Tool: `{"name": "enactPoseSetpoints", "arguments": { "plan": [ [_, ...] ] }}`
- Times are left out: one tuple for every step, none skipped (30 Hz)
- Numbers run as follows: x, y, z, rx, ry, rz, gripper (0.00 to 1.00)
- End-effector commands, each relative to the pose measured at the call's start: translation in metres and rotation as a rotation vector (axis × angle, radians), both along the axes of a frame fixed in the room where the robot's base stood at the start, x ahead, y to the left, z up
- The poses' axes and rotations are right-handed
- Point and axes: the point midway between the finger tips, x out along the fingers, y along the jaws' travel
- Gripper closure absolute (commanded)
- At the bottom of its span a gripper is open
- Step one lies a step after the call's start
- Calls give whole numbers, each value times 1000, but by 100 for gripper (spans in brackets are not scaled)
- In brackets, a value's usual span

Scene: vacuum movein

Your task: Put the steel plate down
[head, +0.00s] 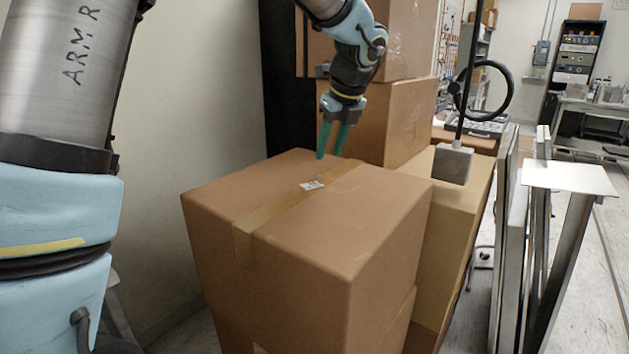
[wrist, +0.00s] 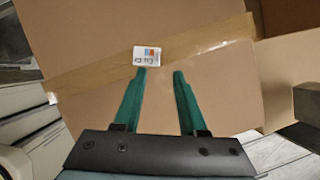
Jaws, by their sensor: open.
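My gripper (head: 331,154) points down over the back part of the top of a large cardboard box (head: 372,218). Its two green fingers stand apart with nothing between them; the wrist view shows the open gripper (wrist: 160,74) too. Whether the fingertips touch the box top, I cannot tell. A small white printed label (head: 312,185) lies on the box's tape, and it shows just beyond the fingertips in the wrist view (wrist: 147,56). I see no plate that I can surely call steel. A pale flat plate (head: 570,178) rests level on metal supports at the right.
Stacked cardboard boxes (head: 394,117) stand right behind my gripper. A grey block (head: 453,164) hangs on a thin black rod right of the box. Upright panels (head: 510,230) stand farther right. A plain wall (head: 205,110) is at the left. Floor (head: 610,265) shows at the far right.

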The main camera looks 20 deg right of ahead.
Motion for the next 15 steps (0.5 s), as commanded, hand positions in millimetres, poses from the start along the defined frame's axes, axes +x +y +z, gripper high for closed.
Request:
{"name": "enactPoseSetpoints", "arguments": {
  "plan": [
    [3,1,-7,3,2,2,59],
    [5,1,-10,3,2,2,59],
    [6,1,-14,1,0,2,59],
    [7,1,-17,1,0,2,59],
    [8,1,-19,1,0,2,59],
    [9,1,-21,1,-1,1,59],
    [9,1,-22,1,0,0,59],
    [10,2,-24,1,0,0,59],
    [11,2,-27,3,1,1,59],
    [13,3,-29,4,1,2,59],
    [15,4,-32,4,1,2,59],
    [17,5,-37,3,1,2,59],
    [19,5,-41,4,2,3,59],
    [21,6,-46,4,3,2,59],
    [23,7,-51,4,2,2,59]
  ]
}}
